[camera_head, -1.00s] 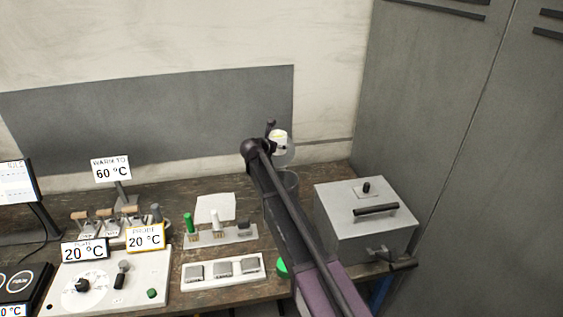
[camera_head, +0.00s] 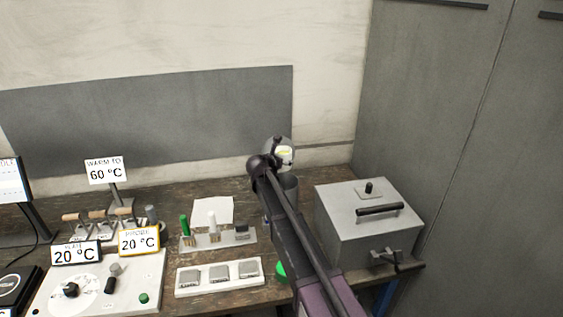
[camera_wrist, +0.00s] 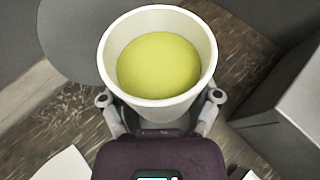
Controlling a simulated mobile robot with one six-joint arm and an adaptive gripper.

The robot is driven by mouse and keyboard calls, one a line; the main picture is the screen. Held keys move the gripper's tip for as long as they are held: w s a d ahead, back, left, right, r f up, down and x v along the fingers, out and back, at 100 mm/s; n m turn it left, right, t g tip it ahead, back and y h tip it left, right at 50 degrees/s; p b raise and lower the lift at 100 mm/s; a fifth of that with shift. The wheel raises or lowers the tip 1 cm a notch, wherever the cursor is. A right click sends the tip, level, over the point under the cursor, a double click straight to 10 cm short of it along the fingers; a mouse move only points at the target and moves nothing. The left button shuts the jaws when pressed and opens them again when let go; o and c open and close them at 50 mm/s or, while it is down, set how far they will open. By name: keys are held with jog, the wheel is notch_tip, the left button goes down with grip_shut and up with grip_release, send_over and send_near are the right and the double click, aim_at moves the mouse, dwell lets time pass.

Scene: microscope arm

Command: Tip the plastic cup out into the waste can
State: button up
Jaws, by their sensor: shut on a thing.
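My gripper (camera_wrist: 160,112) is shut on the plastic cup (camera_wrist: 118,62), a pale cup with yellow-green contents (camera_wrist: 158,62). In the wrist view the cup's open mouth faces the camera and the contents sit inside. In the head view the cup (camera_head: 286,160) is raised above the bench, by the black wrist joint, and my arm hides most of the gripper. The waste can (camera_head: 289,184), a grey cylinder, stands below the cup and is partly hidden by my arm. A grey rounded shape beside the cup in the wrist view (camera_wrist: 64,45) looks like the can.
A grey metal box (camera_head: 365,225) with black handles stands right of my arm. To the left are a vial rack (camera_head: 215,240), a white tray with grey blocks (camera_head: 219,276) and a control panel (camera_head: 100,285). A tall grey cabinet (camera_head: 445,130) closes the right side.

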jog(key=shift+a, duration=0.1)
jog(key=m, duration=0.1)
jog(key=a+m+t+y+b, duration=0.1)
jog(key=w+m+y+b, duration=0.1)
jog(key=m, duration=0.1)
jog(key=shift+a+f+t, duration=0.35)
jog(key=shift+t, duration=0.05)
jog(key=shift+w+a+f+m+t+y+b, duration=0.25)
jog(key=shift+m+t+b, duration=0.55)
jog(key=shift+m+b, duration=1)
jog(key=shift+w+a+f+m+t+y+b, duration=0.15)
jog(key=shift+a+f+m+t+b, duration=0.45)
jog(key=shift+m+b, duration=1.15)
jog(key=shift+w+a+f+m+t+y+b, duration=0.15)
jog(key=shift+m+t+y+b, duration=0.15)
jog(key=shift+m+t+b, duration=1.4)
jog(key=shift+d+r+m+g, duration=0.1)
jog(key=shift+m+g, duration=0.4)
jog(key=shift+m, duration=0.35)
jog(key=shift+n+p, duration=0.5)
jog(key=shift+p, duration=0.05)
jog(key=shift+n+g+y+p, duration=0.3)
jog(key=shift+n+g+p, duration=0.5)
jog(key=shift+n, duration=0.7)
